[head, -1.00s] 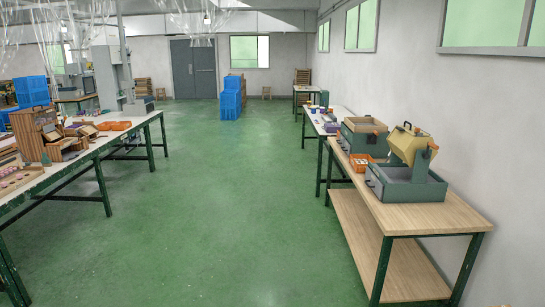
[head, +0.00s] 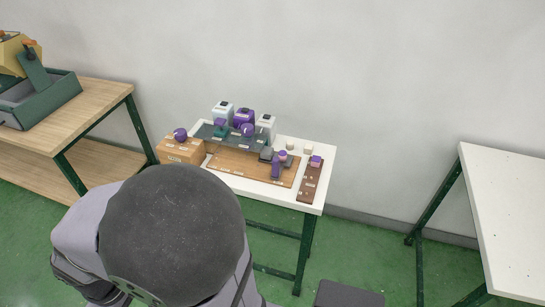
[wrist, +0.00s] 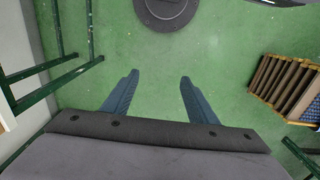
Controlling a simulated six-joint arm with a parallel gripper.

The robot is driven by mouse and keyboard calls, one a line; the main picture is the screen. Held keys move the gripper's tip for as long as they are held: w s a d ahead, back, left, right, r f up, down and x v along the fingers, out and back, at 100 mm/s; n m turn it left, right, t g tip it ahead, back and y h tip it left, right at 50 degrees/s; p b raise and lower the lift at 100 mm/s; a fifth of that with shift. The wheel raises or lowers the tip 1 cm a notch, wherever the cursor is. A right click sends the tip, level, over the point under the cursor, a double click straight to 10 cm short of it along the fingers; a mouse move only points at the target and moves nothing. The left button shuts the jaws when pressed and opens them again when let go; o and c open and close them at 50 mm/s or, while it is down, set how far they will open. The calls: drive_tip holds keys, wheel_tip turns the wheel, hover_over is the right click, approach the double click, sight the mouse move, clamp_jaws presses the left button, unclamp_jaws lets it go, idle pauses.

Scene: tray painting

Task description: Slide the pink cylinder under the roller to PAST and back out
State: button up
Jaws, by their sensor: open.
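A white table (head: 314,203) against the wall carries a tan board (head: 228,165) with small pieces on it. A small pinkish piece (head: 282,155) sits near the board's right end, above a purple piece (head: 276,169); it may be the pink cylinder, but it is too small to be sure. I cannot tell which part is the roller, and the labels are too small to read. My gripper (wrist: 159,76) shows in the wrist view, its two blue fingers wide apart with nothing between them, pointing over the green floor. It is not visible in the head view.
White and purple containers (head: 244,116) stand at the table's back, with a cardboard-coloured box (head: 181,150) at its left and a dark brown strip (head: 310,182) at its right. A wooden bench (head: 92,96) is left, another white table (head: 510,205) right. My dark arm fills the lower left.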

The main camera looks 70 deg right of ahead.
idle(0.3)
drive_tip(key=shift+d, duration=0.15)
drive_tip(key=c, duration=0.4)
drive_tip(key=s+d+m+p, duration=0.2)
drive_tip(key=s+d+m, duration=0.3)
drive_tip(key=d, duration=0.5)
drive_tip(key=s+d+m+p, duration=0.2)
drive_tip(key=s+d+m, duration=0.3)
drive_tip(key=d, duration=0.6)
drive_tip(key=s+d+m+p, duration=0.2)
drive_tip(key=s+d+m, duration=0.3)
drive_tip(key=d, duration=0.5)
drive_tip(key=shift+c, duration=0.2)
drive_tip(key=d+r+m+h, duration=0.1)
drive_tip(key=d+r+h, duration=0.1)
drive_tip(key=d, duration=0.7)
drive_tip(key=w+d+r+m+h, duration=0.1)
drive_tip(key=d+r, duration=0.3)
drive_tip(key=d, duration=0.5)
drive_tip(key=shift+w+d+r+m+h, duration=0.3)
drive_tip(key=shift+m+h, duration=0.2)
drive_tip(key=shift+h, duration=0.3)
